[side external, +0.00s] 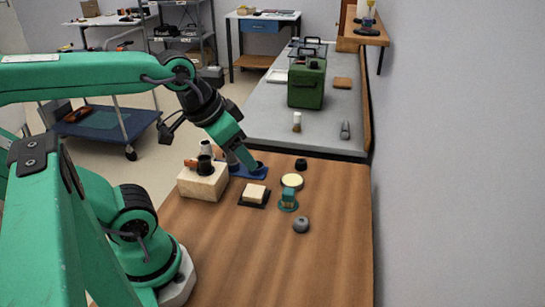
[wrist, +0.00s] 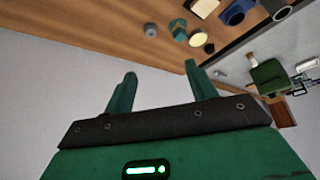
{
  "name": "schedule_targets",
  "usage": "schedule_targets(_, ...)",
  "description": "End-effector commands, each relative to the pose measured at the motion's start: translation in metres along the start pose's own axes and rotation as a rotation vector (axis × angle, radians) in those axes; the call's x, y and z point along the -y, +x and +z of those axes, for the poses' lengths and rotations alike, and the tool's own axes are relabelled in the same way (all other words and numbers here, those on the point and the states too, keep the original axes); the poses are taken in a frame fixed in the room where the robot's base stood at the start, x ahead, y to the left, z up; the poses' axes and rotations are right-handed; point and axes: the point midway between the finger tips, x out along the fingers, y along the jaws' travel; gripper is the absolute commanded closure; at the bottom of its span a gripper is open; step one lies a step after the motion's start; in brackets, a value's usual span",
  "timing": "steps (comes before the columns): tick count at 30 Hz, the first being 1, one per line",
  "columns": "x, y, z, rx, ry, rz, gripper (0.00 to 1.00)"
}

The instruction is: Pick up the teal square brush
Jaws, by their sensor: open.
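The teal square brush (side external: 288,200) stands on the wooden table, right of centre in the side view, with a tan band and a wider teal foot. It shows small near the top of the wrist view (wrist: 178,28). My gripper (side external: 254,168) is above the table, up and to the left of the brush in the side view, and apart from it. In the wrist view the two green fingers of my gripper (wrist: 160,70) are spread with nothing between them. The brush lies beyond the fingertips there.
Near the brush are a pale yellow disc (side external: 292,181), a grey knob (side external: 301,225), a cream block on a black base (side external: 254,194) and a small black piece (side external: 301,164). A wooden block (side external: 203,183) and blue item (side external: 236,172) stand left. The front table is clear; a wall borders the right.

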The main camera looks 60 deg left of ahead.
Motion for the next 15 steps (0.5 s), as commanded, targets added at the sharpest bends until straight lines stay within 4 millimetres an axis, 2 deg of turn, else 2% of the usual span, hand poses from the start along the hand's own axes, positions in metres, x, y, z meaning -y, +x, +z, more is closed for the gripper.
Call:
schedule_targets(8, 0.0002, 0.0005, -0.0007, 0.002, 0.003, 0.000, 0.44)
schedule_targets(15, 0.0027, 0.0085, -0.0099, 0.037, 0.051, -0.004, 0.44)
